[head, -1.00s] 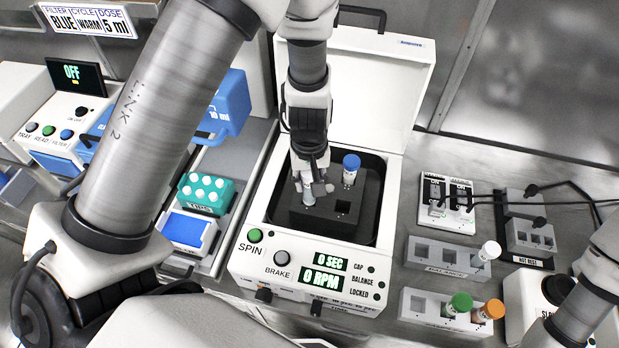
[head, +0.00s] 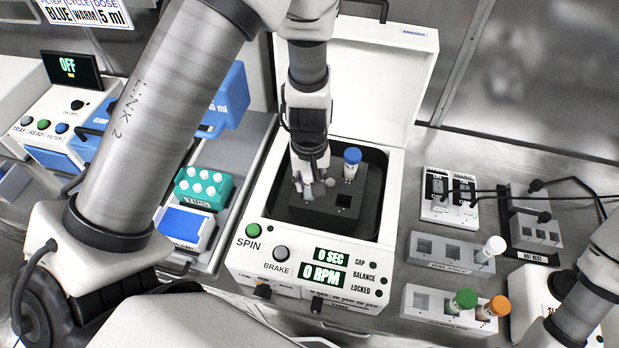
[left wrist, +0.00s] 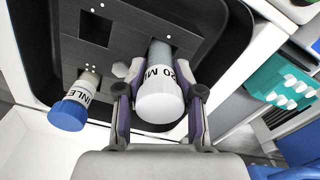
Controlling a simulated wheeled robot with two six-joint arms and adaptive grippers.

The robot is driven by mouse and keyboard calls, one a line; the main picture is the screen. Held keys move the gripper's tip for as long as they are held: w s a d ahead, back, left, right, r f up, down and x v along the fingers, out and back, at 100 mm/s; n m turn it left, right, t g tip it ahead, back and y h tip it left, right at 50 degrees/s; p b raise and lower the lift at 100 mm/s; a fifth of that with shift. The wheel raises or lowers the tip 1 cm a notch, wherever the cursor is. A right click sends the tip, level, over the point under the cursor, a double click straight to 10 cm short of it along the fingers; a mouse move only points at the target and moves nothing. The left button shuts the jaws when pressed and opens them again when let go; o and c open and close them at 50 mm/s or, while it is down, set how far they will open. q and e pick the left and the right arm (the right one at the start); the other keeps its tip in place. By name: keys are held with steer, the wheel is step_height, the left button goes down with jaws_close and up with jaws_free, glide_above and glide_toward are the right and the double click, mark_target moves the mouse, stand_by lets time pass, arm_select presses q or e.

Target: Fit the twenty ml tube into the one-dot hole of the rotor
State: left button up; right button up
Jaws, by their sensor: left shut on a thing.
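The 20 ml tube (left wrist: 160,95) has a white cap and a "20 M…" label. My left gripper (left wrist: 159,112) is shut around it in the left wrist view. Its lower end is at a square opening in the dark rotor (left wrist: 128,45); I cannot tell how deep it sits. In the head view my left gripper (head: 312,183) is over the left part of the rotor (head: 315,213) inside the open centrifuge (head: 250,212). A blue-capped tube (head: 351,163) stands in another rotor hole, and a front hole is empty. My right gripper is out of view.
The raised lid (head: 375,75) stands behind the rotor. Grey racks (head: 440,262) with white-, green- and orange-capped tubes are at the right, near cabled devices (head: 447,198). A teal tip box (head: 203,188) is at the left.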

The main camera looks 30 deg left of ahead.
arm_select(q)
steer(key=shift+f+b, duration=0.65)
steer(key=shift+f, duration=0.15)
steer(key=o, duration=1.2)
steer(key=shift+o, duration=0.2)
steer(key=shift+r, duration=0.1)
step_height(320, 180, up, 12)
steer(key=shift+s, duration=0.1)
